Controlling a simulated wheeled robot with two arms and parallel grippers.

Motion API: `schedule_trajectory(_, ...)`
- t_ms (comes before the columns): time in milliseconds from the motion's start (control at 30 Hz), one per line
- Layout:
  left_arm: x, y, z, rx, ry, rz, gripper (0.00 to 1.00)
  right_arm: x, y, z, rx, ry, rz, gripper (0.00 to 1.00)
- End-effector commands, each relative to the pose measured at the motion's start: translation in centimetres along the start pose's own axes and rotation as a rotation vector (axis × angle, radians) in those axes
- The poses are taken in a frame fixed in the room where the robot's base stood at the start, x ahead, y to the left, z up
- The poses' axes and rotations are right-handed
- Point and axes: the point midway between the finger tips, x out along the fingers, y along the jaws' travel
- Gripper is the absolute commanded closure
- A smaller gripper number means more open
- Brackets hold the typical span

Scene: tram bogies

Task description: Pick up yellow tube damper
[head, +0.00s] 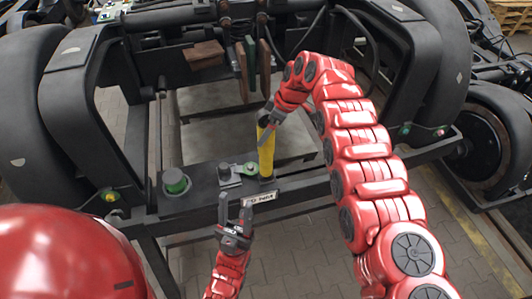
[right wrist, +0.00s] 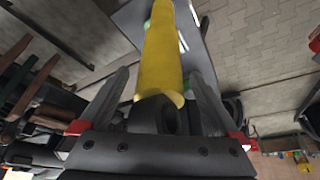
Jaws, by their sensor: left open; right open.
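The yellow tube damper (head: 266,150) stands upright on the dark beam of the bogie frame in the head view. In the right wrist view the yellow tube (right wrist: 162,55) runs between my fingers, with a dark end piece (right wrist: 152,117) close to the palm. My right gripper (head: 268,122) is at the damper's upper end in the head view. Its two fingers (right wrist: 160,75) are open, one on each side of the tube, with gaps visible. My left gripper (head: 235,209) is open and empty, in front of the beam and lower left of the damper.
A small white label plate (head: 260,198) is on the beam's front. Brown and green slabs (head: 250,68) hang behind the damper. Large black bogie parts flank both sides.

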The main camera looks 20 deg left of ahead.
Motion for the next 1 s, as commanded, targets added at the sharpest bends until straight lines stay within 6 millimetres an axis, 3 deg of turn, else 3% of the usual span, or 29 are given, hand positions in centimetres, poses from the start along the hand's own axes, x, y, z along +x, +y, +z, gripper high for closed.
schedule_trajectory(300, 0.23, -0.01, -0.04, 0.0, 0.0, 0.0, 0.5, 0.44, 0.04, 0.08, 0.0, 0.0, 0.003, 0.02)
schedule_trajectory(833, 0.23, -0.01, -0.03, 0.0, 0.0, 0.0, 0.5, 0.42, 0.02, 0.06, 0.0, 0.0, 0.002, 0.98)
schedule_trajectory(1000, 0.23, -0.01, -0.04, 0.0, 0.0, 0.0, 0.5, 0.42, 0.02, 0.07, 0.0, 0.0, 0.002, 1.0)
